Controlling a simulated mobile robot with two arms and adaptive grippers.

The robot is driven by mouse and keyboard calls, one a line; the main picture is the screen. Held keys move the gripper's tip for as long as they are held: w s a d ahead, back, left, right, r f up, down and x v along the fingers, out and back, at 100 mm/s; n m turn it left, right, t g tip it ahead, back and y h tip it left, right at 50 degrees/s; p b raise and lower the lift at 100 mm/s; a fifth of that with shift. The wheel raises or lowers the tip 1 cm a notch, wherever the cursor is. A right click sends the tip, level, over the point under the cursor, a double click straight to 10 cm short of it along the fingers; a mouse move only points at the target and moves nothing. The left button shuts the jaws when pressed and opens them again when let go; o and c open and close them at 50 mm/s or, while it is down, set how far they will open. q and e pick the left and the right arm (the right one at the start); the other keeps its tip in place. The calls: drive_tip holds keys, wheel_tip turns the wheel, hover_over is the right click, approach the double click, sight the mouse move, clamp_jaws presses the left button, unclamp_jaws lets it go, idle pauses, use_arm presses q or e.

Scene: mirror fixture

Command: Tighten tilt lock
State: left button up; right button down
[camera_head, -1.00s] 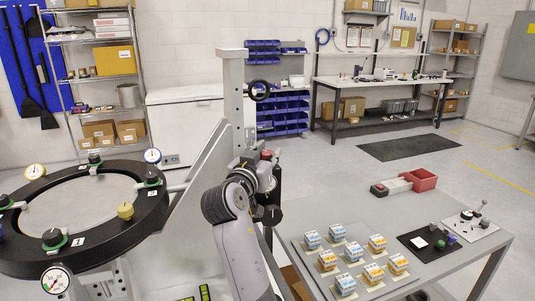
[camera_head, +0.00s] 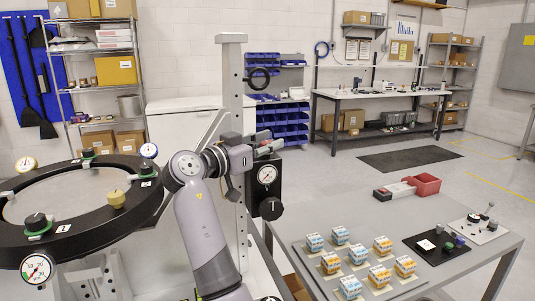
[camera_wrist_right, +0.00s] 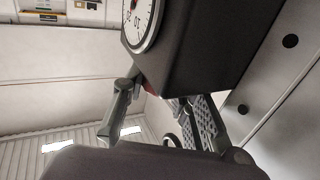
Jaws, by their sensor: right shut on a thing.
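A black box with a round white gauge (camera_head: 266,174) hangs on the grey upright post, with a black knob (camera_head: 271,208) below it. My right gripper (camera_head: 268,146) is at the top of this box, shut on a small part there, which I take to be the tilt lock. Its fingers mostly hide the part. In the right wrist view, a little red (camera_wrist_right: 149,89) shows between the fingers, beside the black box (camera_wrist_right: 215,45). The black mirror ring (camera_head: 105,212) lies to the left, with clamps and dials around it. My left gripper is not in view.
The grey post (camera_head: 233,80) stands close to my right arm. Open floor lies behind the table.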

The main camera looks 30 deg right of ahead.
drive_tip(key=c, duration=1.2)
unclamp_jaws()
drive_tip(key=shift+c, duration=0.2)
